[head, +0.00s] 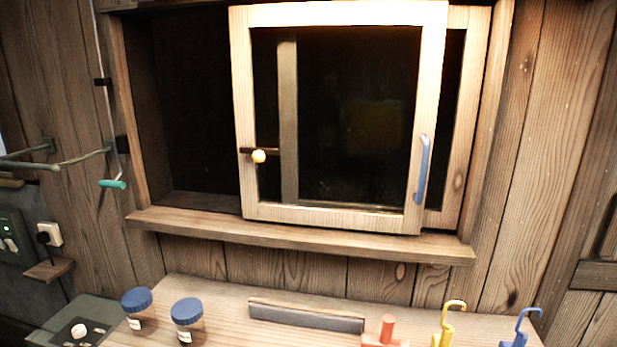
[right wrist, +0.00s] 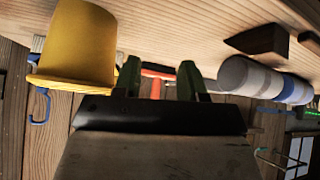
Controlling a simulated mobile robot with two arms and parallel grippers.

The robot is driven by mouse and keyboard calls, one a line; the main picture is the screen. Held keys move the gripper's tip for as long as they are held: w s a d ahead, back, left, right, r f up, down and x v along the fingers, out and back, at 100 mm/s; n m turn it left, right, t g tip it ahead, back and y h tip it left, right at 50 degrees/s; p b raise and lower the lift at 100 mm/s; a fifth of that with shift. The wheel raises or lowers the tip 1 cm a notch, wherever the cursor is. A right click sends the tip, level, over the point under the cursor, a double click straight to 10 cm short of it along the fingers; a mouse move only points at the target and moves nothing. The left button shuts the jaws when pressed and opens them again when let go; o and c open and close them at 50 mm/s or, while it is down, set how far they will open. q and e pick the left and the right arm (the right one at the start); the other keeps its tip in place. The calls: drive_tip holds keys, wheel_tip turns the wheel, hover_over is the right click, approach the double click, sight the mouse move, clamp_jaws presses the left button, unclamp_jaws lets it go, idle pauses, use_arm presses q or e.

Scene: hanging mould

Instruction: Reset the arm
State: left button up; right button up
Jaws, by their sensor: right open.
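My right gripper (right wrist: 159,72) shows in the right wrist view, with two green fingers standing apart. Nothing is held between them. A red object (right wrist: 157,88) shows in the gap, seemingly beyond the fingertips; its distance is hard to judge. Neither gripper shows in the head view, and my left gripper is in no view.
In the head view, a sliding window (head: 335,215) with a blue handle (head: 422,170) stands above a wooden bench (head: 240,292). Two blue-lidded jars (head: 187,312), a red piece (head: 386,332) and a yellow hook (head: 447,322) are there. A yellow tub (right wrist: 80,45) is beside my right gripper.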

drive_tip(key=s+f+g, duration=0.3)
drive_tip(key=s+g, duration=0.2)
drive_tip(key=s, duration=0.8)
wheel_tip(320, 180, down, 26)
drive_tip(key=a+n, duration=0.1)
drive_tip(key=s+d+f+g, duration=0.2)
drive_tip(key=s+d+f, duration=0.1)
drive_tip(key=s+f, duration=1.3)
drive_tip(key=shift+s+f+b, duration=0.35)
drive_tip(key=shift+s+f, duration=0.05)
drive_tip(key=shift+f, duration=0.05)
